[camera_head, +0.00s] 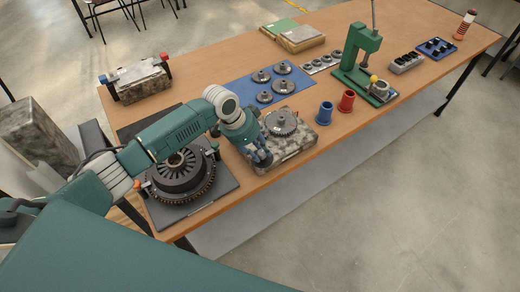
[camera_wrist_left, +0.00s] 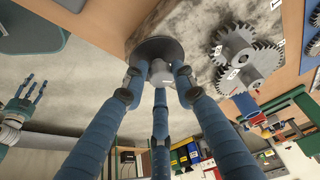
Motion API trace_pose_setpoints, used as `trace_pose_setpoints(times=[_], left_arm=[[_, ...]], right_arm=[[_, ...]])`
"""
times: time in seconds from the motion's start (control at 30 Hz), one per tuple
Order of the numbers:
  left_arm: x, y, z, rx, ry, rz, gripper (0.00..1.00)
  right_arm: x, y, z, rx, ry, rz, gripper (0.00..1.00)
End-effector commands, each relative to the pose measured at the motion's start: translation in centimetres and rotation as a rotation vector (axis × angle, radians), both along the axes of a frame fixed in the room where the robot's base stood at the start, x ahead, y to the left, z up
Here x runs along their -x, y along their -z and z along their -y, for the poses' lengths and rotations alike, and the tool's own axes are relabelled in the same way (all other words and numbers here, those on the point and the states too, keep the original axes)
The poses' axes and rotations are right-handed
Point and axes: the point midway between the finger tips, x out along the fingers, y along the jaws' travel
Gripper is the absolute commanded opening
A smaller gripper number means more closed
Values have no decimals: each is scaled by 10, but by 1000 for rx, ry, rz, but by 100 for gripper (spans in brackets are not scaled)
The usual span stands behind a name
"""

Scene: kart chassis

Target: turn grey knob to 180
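The grey knob (camera_wrist_left: 160,72) sits on a dark round disc (camera_wrist_left: 152,47) on the side of the mottled stone block (camera_wrist_left: 200,58). In the left wrist view my left gripper (camera_wrist_left: 160,82) has its three blue fingers around the knob; whether they press on it I cannot tell. No angle marking on the knob can be read. In the head view my left gripper (camera_head: 262,156) is at the near left side of the stone block (camera_head: 298,150) and the knob is hidden. My right gripper (camera_wrist_left: 32,93) shows in the left wrist view, fingers spread and empty.
Blue (camera_head: 325,113) and red (camera_head: 346,101) cups and a green press (camera_head: 358,50) stand to the right.

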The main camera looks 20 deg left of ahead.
Motion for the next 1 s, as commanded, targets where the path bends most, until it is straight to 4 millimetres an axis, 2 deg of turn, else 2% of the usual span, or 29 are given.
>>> trace_pose_setpoints(times=[0.47, 1.0], left_arm=[[-6, -3, 1, 7, 80, 14, 1], [-11, -3, 3, 11, 543, 22, 1]], right_arm=[[0, 8, 0, 0, 0, 0, 45], [0, 52, 0, 0, 0, 0, 45]])
